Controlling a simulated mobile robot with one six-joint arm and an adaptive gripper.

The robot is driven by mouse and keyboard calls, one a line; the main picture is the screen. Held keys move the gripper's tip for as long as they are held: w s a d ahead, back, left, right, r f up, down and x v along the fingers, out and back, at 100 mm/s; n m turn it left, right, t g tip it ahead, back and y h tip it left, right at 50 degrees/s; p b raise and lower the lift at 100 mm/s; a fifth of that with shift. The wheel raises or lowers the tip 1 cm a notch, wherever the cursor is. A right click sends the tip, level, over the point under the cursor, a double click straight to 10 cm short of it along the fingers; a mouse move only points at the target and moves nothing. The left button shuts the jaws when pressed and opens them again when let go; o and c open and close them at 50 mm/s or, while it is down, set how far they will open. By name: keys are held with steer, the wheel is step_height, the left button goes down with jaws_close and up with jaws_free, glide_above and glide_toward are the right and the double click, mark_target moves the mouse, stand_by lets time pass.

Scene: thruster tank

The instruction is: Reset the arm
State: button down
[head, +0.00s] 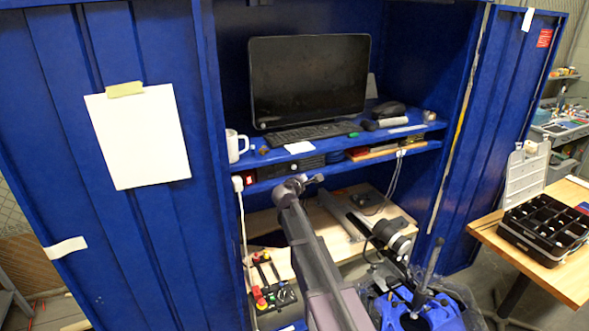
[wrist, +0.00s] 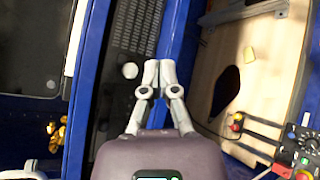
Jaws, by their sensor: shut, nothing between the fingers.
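My gripper (wrist: 158,72) shows in the wrist view with its two grey fingers side by side and the tips together. It is shut and empty. It hangs over the front of the blue shelves, above the edge between a dark slotted device on the left and the wooden lower board on the right. In the head view my arm (head: 318,258) reaches up from the bottom toward the cabinet. Its far end is near the blue shelf's front edge, and the fingers cannot be made out clearly there.
The blue shelf (head: 222,173) holds a monitor (head: 309,80), keyboard (head: 306,134) and white mug (head: 236,146). Below is a wooden board (head: 345,240); a control box with red buttons (wrist: 300,152) is nearby. Cabinet doors flank both sides. A black organizer (head: 545,230) sits on the right table.

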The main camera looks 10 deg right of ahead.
steer(key=s+d+f+m+g+b, duration=0.4)
steer(key=s+f+m+g+b, duration=0.45)
steer(key=s+f, duration=0.75)
steer(key=s+a+f+m+g+y+b, duration=0.2)
steer(key=s+f+m, duration=0.3)
steer(key=s, duration=0.6)
steer(key=s+a+f+m+g+y+b, duration=0.3)
steer(key=s+f, duration=0.5)
steer(key=s, duration=0.3)
steer(key=shift+a+m+y+b, duration=0.4)
steer(key=shift+m+y+b, duration=0.15)
steer(key=shift+m+y, duration=0.6)
